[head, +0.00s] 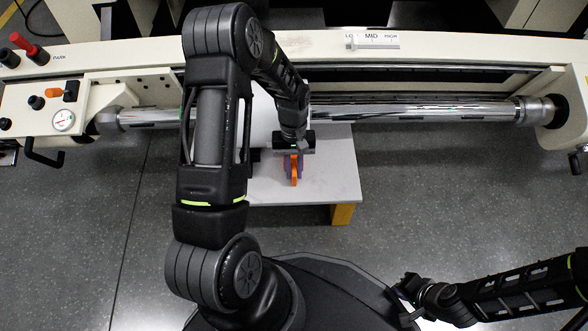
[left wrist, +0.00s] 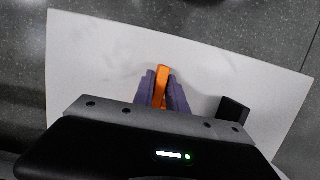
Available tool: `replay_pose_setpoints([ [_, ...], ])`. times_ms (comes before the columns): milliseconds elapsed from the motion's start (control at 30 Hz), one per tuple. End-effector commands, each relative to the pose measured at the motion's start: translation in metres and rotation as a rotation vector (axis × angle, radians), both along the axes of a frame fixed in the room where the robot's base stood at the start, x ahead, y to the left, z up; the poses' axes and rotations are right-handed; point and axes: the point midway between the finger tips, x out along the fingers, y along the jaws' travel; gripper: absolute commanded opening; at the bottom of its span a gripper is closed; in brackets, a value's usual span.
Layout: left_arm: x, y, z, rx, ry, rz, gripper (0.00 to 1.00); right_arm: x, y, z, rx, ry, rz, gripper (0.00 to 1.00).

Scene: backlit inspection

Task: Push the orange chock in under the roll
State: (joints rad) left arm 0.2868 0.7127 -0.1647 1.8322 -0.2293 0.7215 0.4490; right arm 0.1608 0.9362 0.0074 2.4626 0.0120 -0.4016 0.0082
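The orange chock (head: 295,170) is between the purple fingers of my left gripper (head: 293,168), over the pale board (head: 335,185). In the left wrist view the orange chock (left wrist: 162,80) has a finger pressed close on each side, so the left gripper (left wrist: 161,88) looks shut on it. The white roll (head: 263,118) sits on the chrome shaft (head: 400,111), largely hidden behind my left arm. A black chock (left wrist: 233,108) stands on the board to the right in the left wrist view. My right gripper (head: 408,290) is at the lower right, far from the board; its fingers are unclear.
The machine's cream frame (head: 440,45) runs along the back. A control panel with a gauge (head: 63,121) is at the left. A yellow support (head: 342,214) is under the board's right front corner. The board's right part and the grey floor (head: 440,200) are clear.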

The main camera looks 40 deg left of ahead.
Motion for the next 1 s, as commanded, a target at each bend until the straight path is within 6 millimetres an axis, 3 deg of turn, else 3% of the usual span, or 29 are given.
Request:
replay_pose_setpoints([
  [233, 0.0, 0.0, 0.0, 0.001, -0.001, 0.0, 0.38, 0.0, 0.0, 0.0, 0.0, 0.0, 0.0, 0.0],
  [567, 0.001, 0.0, 0.002, 0.001, -0.002, 0.0, 0.38, 0.002, -0.001, 0.003, 0.002, -0.002, -0.002, 0.0],
  [1000, 0.013, 0.01, 0.066, 0.001, -0.003, 0.0, 0.38, -0.003, 0.0, 0.031, 0.0, 0.007, 0.005, 0.0],
])
